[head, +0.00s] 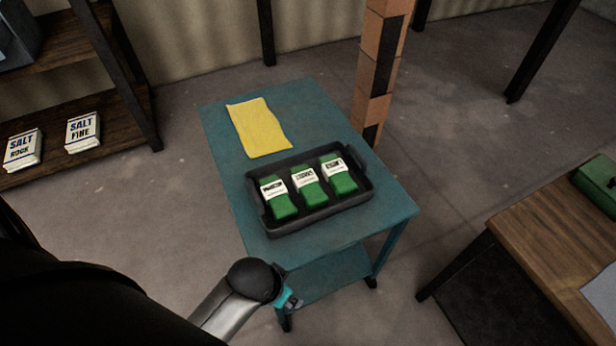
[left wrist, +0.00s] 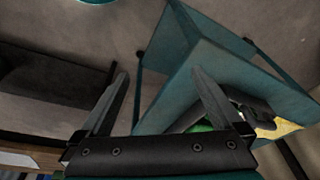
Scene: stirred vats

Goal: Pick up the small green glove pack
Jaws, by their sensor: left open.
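Three green packs with white labels lie side by side in a black tray (head: 325,213): a left pack (head: 282,206), a middle pack (head: 312,195) and a right pack (head: 343,183). They look alike in size, and the label print is too small to read. My left gripper (left wrist: 161,75) is open and empty in the left wrist view. Its fingers point toward the cart's side, apart from the packs. A sliver of green (left wrist: 203,127) shows behind the right finger. In the head view the left arm ends low, in front of the cart; its fingers are hidden.
The tray stands on a teal cart (head: 220,125), with a yellow cloth (head: 258,128) behind it. A brick-patterned post (head: 381,60) rises behind the cart. A wooden table (head: 545,235) with a green case (head: 598,183) is at right. A shelf with salt packs (head: 82,131) is at left.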

